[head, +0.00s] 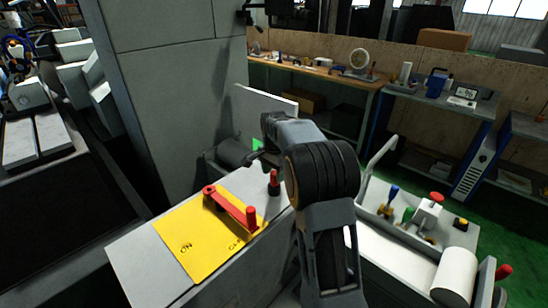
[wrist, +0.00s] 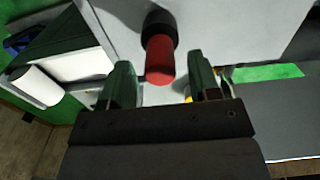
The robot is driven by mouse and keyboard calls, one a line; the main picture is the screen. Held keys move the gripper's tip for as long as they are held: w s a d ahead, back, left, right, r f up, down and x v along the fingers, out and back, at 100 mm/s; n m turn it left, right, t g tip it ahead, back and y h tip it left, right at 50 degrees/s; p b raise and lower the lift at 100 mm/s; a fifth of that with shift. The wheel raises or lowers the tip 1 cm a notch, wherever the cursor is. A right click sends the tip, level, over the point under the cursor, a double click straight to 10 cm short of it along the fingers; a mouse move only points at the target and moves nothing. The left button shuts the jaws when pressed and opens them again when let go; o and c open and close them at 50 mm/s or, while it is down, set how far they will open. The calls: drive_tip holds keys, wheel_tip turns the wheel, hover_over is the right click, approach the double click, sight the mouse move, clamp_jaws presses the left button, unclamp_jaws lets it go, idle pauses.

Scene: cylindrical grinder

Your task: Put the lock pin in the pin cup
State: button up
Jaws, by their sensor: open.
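The lock pin, seen as a red grip in a black collar (head: 274,182), stands upright on the grey cabinet top beside the yellow plate. In the wrist view its red grip (wrist: 159,62) points in between the fingertips of my gripper (wrist: 162,85). My gripper is open, with one finger on each side of the red grip and gaps showing on both sides. I cannot pick out the pin cup for certain in either view.
A yellow plate (head: 190,240) carries a red lever (head: 232,207) left of the pin. A grey cylinder (head: 233,152) lies behind. At right are a tray of small tools (head: 375,222) and a white roll (head: 455,276). A green strip (wrist: 268,73) shows in the wrist view.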

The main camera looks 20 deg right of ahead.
wheel_tip(320, 180, up, 9)
drive_tip(key=shift+r, duration=0.15)
drive_tip(key=s+a+r+n+t, duration=0.1)
drive_tip(key=s+a+n, duration=0.3)
drive_tip(key=s, duration=0.3)
drive_tip(key=s+a+r+n+t, duration=0.1)
drive_tip(key=s+a+n+t, duration=0.1)
drive_tip(key=s+a+n, duration=0.35)
drive_tip(key=s+f+n, duration=0.2)
drive_tip(key=s+f, duration=0.1)
drive_tip(key=s, duration=0.3)
drive_tip(key=s+a+f+n+t, duration=0.1)
drive_tip(key=s+f+n, duration=0.1)
drive_tip(key=s, duration=0.4)
drive_tip(key=shift+a+f+t, duration=0.3)
drive_tip(key=shift+f, duration=0.55)
drive_tip(key=shift+s, duration=0.1)
